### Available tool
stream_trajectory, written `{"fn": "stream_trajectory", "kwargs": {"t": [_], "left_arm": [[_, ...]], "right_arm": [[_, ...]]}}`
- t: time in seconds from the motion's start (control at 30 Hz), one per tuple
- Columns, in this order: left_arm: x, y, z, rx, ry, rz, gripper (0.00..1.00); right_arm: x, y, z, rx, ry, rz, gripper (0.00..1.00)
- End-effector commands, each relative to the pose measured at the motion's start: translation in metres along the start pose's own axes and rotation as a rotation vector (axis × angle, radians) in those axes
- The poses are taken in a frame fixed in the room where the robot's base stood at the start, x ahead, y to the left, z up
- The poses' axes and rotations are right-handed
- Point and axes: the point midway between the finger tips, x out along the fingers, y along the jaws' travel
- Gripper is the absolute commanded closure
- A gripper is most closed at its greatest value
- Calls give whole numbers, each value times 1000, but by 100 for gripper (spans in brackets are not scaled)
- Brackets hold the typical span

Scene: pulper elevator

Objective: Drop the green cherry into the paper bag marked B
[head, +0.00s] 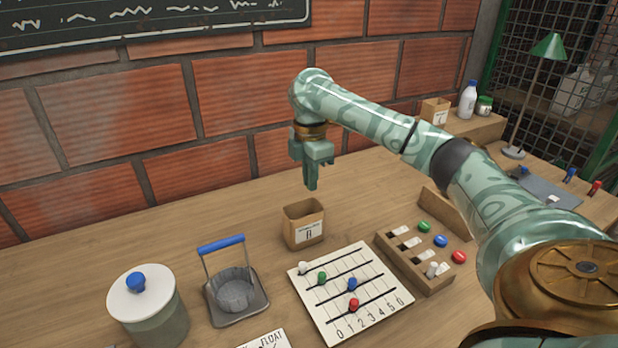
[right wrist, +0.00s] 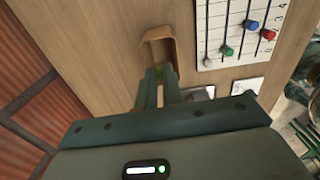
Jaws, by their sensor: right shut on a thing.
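My right gripper (head: 312,183) is shut, pointing down, above and a little behind a small open paper bag (head: 304,233) on the wooden bench. The bag's front label bears a letter that looks like A, but it is small. In the right wrist view the bag (right wrist: 158,40) lies just beyond the fingertips (right wrist: 159,76). What the fingers hold is hidden; I cannot make out the green cherry in either view. Another labelled paper bag (head: 435,111) stands at the back right, its letter too small to read. My left gripper is not in view.
A numbered board with coloured beads (head: 352,290) and a wooden button box (head: 413,262) stand right of the near bag. A blue-handled metal holder (head: 235,295) and a lidded jar (head: 145,305) stand left. A white bottle (head: 467,100) and a green lamp (head: 549,47) are at right.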

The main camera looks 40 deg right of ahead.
Motion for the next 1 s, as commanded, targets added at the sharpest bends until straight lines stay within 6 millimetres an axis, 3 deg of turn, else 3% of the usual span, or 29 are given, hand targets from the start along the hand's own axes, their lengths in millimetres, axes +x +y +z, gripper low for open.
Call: {"fn": "stream_trajectory", "kwargs": {"t": [0.07, 0.1, 0.17, 0.2, 0.53, 0.67, 1.0], "left_arm": [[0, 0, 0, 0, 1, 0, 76], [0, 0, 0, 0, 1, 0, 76], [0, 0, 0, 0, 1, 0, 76], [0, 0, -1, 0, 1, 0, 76], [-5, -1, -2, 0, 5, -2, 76], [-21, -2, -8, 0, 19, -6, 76], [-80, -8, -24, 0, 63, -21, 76]], "right_arm": [[-1, 0, 0, 0, 0, 1, 100], [-1, 0, 0, 0, 0, 1, 86], [0, 0, 0, 0, 0, 0, 70], [0, 0, 0, 0, 0, 0, 67], [-7, 0, 0, 0, 1, 2, 67], [-33, 0, 0, 0, 3, 7, 67], [-127, 0, 0, 0, 2, 7, 67]]}}
